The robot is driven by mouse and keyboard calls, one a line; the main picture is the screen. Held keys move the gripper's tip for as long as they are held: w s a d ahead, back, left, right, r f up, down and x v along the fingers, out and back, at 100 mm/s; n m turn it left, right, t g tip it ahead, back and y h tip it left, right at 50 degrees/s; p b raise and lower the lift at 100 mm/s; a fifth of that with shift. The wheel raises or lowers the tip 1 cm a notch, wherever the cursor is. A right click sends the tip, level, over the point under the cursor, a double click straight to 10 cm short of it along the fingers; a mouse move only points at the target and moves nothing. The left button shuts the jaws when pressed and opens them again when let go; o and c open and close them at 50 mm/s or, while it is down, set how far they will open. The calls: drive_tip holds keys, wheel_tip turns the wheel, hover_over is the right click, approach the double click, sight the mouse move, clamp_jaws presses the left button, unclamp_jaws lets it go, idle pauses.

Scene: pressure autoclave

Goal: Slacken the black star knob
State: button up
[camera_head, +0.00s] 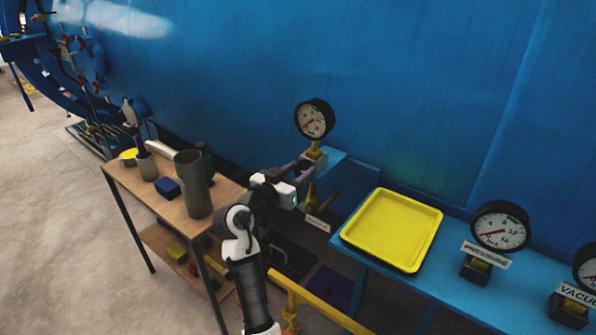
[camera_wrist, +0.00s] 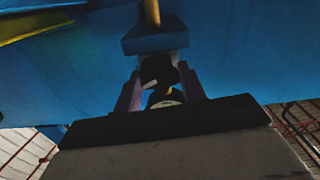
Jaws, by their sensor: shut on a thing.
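The black star knob (camera_wrist: 158,70) shows dark in the wrist view, below a blue block with a brass stem. My gripper (camera_wrist: 160,78) has its two purple fingers on either side of the knob and is shut on it. In the head view my gripper (camera_head: 308,182) reaches right to the spot below the round gauge (camera_head: 312,119) with its brass fitting. I cannot make out the knob there. The wrist view is dark, so the knob's lobes and its turn angle are hard to tell.
A yellow tray (camera_head: 392,230) lies on the blue shelf (camera_head: 460,290) to the right, beside the pressure gauge (camera_head: 500,226). A wooden table (camera_head: 130,189) with a grey cylinder (camera_head: 193,184) stands to the left. A yellow rail (camera_head: 320,312) runs low in front. The blue vessel wall (camera_head: 400,80) closes off the back.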

drive_tip(key=shift+n, duration=0.7)
drive_tip(key=o, duration=0.7)
drive_tip(key=b+v, duration=0.3)
drive_tip(key=v, duration=1.1)
drive_tip(key=shift+b, duration=0.35)
